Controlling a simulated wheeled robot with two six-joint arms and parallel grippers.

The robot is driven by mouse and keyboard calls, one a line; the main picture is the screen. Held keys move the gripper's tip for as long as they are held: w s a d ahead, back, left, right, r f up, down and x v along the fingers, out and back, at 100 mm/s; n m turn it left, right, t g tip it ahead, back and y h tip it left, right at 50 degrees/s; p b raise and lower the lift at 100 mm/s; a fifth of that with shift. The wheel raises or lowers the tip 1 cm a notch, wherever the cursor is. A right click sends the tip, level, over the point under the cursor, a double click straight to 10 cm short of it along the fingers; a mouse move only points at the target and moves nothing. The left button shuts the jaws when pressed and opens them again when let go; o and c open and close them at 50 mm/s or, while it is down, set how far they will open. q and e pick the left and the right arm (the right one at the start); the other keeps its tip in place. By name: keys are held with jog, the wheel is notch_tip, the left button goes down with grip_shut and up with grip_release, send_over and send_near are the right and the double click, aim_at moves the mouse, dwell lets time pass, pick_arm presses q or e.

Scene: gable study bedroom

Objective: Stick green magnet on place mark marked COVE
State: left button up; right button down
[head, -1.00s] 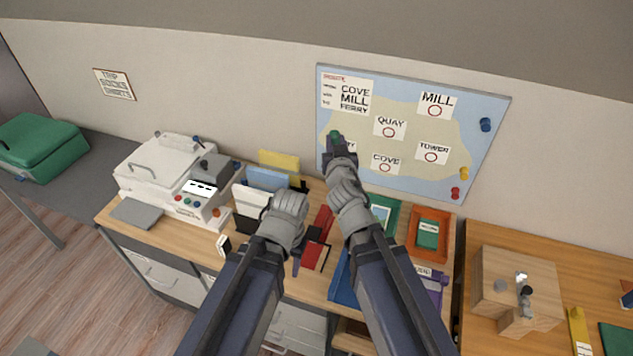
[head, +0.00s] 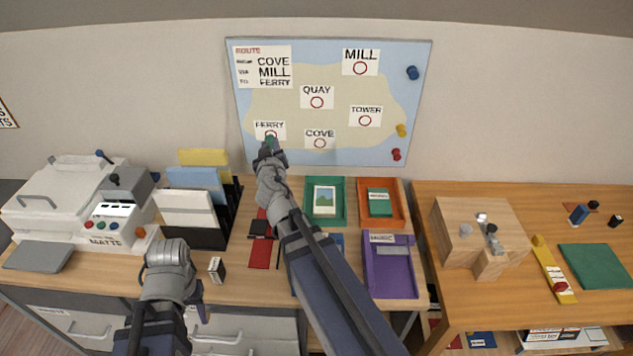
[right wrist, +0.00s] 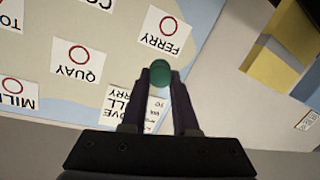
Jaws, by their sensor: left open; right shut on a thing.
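The green magnet (right wrist: 174,90) is a small round-ended piece held between the fingertips of my right gripper (right wrist: 168,85), which is shut on it. In the head view my right gripper (head: 268,150) is in front of the map board's lower left, just below the FERRY mark (head: 270,131), and hides most of the magnet. The COVE mark (head: 320,139), a white card with a red circle, is on the board to the right of the gripper. I cannot tell if the magnet touches the board. My left gripper (head: 200,305) is open and empty, low before the desk.
The map board (head: 335,175) also bears MILL, QUAY and TOWER cards and a route list (head: 262,67). Blue (head: 413,73), yellow (head: 402,130) and red (head: 396,154) magnets sit at its right edge. Trays (head: 325,201), file holders (head: 190,208) and a machine (head: 80,200) crowd the desk below.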

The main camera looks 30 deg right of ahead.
pick_arm(q)
notch_tip(320, 180, down, 10)
jog(key=b, duration=0.7)
pick_arm(e)
jog(key=s+d+f+g+h, duration=0.1)
jog(key=d+f+h, duration=0.1)
jog(key=d+f, duration=0.2)
jog(key=s+d+f+g+h, duration=0.1)
jog(key=d+f, duration=0.4)
jog(key=d, duration=0.5)
jog(key=shift+f+h, duration=0.2)
jog(key=shift+h, duration=0.3)
jog(key=shift+w, duration=0.1)
jog(key=shift+r+x, duration=0.15)
jog(key=shift+x, duration=1.05)
jog(key=shift+r+x, duration=0.15)
jog(key=shift+x, duration=1.1)
jog(key=shift+w, duration=0.4)
jog(key=c, duration=0.6)
grip_release()
jog(key=shift+s, duration=0.1)
